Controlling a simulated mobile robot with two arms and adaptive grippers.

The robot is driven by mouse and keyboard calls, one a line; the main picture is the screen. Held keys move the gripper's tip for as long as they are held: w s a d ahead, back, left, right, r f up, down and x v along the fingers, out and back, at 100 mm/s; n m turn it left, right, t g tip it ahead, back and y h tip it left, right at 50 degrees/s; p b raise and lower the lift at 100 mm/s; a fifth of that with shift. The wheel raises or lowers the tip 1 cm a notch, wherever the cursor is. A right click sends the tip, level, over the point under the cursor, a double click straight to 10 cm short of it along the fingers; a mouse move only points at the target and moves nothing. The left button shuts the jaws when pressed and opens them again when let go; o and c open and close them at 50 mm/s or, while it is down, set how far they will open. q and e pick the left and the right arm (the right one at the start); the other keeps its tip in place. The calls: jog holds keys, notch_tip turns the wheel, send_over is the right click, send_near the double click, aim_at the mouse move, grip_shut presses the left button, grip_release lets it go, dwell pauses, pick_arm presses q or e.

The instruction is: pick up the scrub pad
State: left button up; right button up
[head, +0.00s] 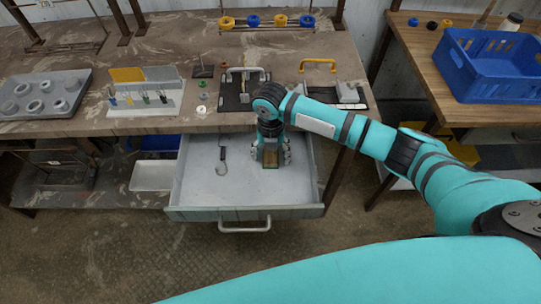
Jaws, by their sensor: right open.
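The scrub pad (270,158) appears to be the small brown and green block in the open drawer (195,188), in its right half. My right gripper (270,156) reaches down into the drawer from above, with its fingers apart on either side of the block. The gripper hides the top of the block, and I cannot tell whether the fingers touch it. My left gripper is not in view.
A dark hooked tool (222,158) lies in the drawer left of my right gripper. The drawer's front handle (244,227) faces me. The workbench (215,60) above holds a grey tray (42,95) and racks. A blue crate (490,65) stands on the right table.

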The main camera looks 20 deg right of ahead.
aim_at(271, 155)
jog(key=c, duration=1.3)
jog(key=shift+r, duration=0.15)
notch_tip(271, 155, up, 10)
jog(key=shift+f+b, duration=0.1)
jog(key=shift+b, duration=0.25)
jog(key=o, duration=0.4)
jog(key=shift+c, duration=1.4)
